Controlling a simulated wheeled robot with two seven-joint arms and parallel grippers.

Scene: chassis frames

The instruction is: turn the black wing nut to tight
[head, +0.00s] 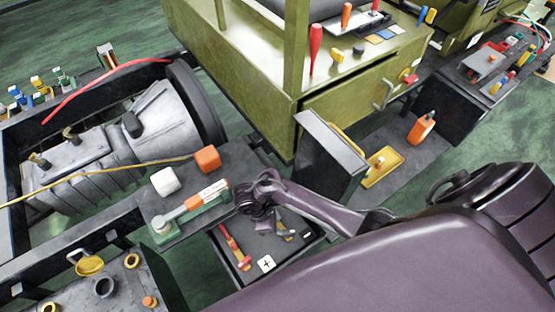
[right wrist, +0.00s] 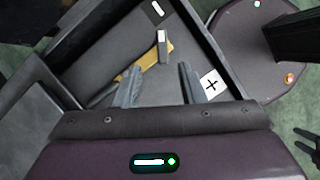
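What appears to be the black wing nut (head: 284,228) is a dark grey lever on a yellow base in a dark box, near the minus mark. It also shows in the right wrist view (right wrist: 162,44), with its yellow base beside it. My right gripper (head: 252,208) is over this box. In the right wrist view its two fingers (right wrist: 159,86) are apart with nothing between their tips, and the lever lies beyond them. A dark pronged shape at the right edge of that view may be my left gripper, but I cannot tell its state.
A red lever (head: 233,247) on a yellow base lies left in the box, by the plus card (head: 266,264). A dark upright panel (head: 328,160) stands behind. Green floor lies beyond.

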